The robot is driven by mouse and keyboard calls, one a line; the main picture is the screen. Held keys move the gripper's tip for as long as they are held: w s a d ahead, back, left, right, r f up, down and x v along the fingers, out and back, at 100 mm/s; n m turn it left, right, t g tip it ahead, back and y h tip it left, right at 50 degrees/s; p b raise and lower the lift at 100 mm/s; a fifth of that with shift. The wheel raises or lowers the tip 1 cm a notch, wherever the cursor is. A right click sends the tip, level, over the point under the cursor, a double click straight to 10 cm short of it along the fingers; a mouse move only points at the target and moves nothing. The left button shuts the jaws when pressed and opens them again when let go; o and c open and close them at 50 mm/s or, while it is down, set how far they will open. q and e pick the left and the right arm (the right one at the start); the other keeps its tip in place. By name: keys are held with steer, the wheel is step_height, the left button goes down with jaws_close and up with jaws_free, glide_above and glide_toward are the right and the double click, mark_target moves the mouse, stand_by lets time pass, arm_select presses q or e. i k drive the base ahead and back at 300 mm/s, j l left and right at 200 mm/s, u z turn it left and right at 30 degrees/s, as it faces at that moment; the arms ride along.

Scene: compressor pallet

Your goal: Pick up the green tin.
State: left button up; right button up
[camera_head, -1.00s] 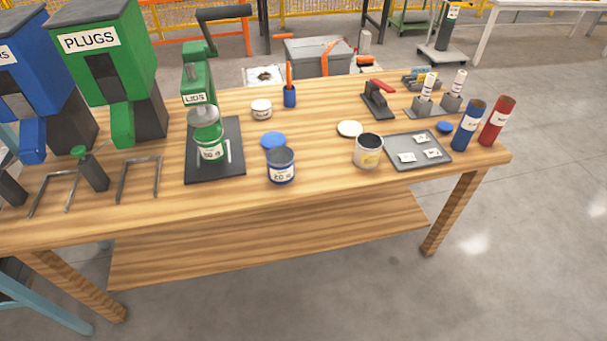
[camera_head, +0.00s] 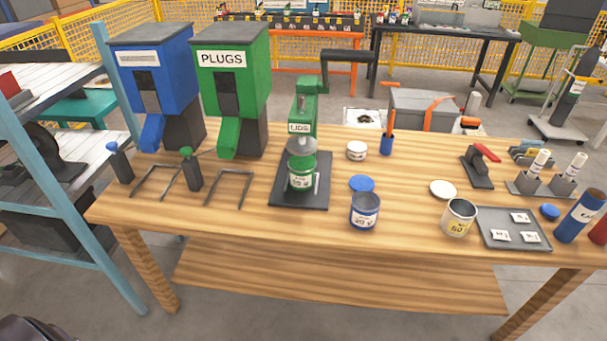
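The green tin (camera_head: 302,174) stands upright on the dark base plate of the green lid press (camera_head: 303,118), under its round grey press head. It has a white label. The press lever points up and to the right. Neither of my grippers can be made out in the head view. A dark shape shows at the bottom left corner, and I cannot tell what it is.
The wooden workbench (camera_head: 410,245) also holds a blue tin (camera_head: 364,211), a white tin (camera_head: 458,217), a grey tray (camera_head: 512,229), a blue hopper (camera_head: 155,80) and a green PLUGS hopper (camera_head: 232,85). Two wire brackets stand left of the press. A blue-framed shelf (camera_head: 85,240) stands at the left.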

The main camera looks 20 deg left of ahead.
mark_target(300, 182)
steer(key=i+j+u, duration=0.15)
steer(key=u, duration=0.2)
steer(key=i+j+u, duration=0.1)
steer(key=u, duration=0.25)
steer(key=i+u, duration=0.2)
steer(key=u, duration=0.15)
